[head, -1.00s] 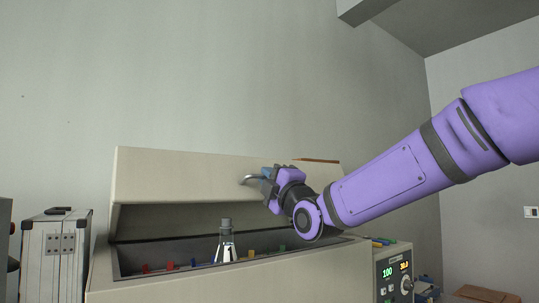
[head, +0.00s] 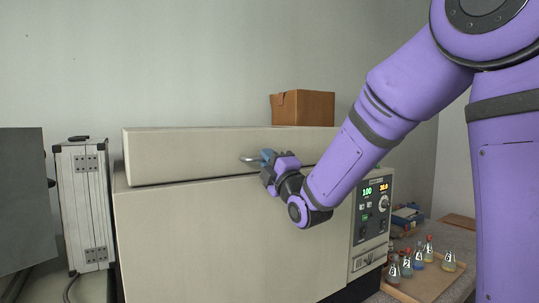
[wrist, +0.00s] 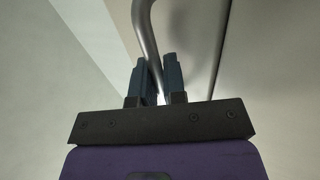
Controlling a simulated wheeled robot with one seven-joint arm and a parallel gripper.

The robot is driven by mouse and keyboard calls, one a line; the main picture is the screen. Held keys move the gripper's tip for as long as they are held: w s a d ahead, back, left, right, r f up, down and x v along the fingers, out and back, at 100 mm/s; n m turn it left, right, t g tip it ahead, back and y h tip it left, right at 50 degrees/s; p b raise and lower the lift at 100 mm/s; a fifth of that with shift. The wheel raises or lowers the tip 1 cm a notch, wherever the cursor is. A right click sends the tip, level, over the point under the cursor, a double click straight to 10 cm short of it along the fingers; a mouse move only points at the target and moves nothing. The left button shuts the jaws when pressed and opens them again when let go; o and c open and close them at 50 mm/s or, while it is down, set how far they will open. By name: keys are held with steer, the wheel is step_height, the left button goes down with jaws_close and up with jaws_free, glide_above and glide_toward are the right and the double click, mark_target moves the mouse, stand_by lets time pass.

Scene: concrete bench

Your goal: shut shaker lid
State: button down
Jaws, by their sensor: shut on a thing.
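The shaker is a large beige box (head: 215,235). Its beige lid (head: 190,150) lies low over the top, and the inside is hidden. A thin dark line shows under the lid's front edge; I cannot tell whether it is fully seated. A curved metal handle (head: 247,159) sticks out from the lid's front. My gripper (head: 264,158) is shut on this handle. In the wrist view the handle bar (wrist: 147,38) runs down between the two dark fingers of my gripper (wrist: 159,75).
A control panel (head: 373,208) with lit digits is on the shaker's right. A tray (head: 425,286) of small capped flasks (head: 407,265) stands on the bench at right. A brown box (head: 303,108) is behind the lid. A silver case (head: 85,210) stands at left.

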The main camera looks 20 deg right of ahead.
steer(key=shift+f, duration=0.5)
steer(key=c, duration=1.5)
jaws_free()
steer(key=shift+r, duration=0.15)
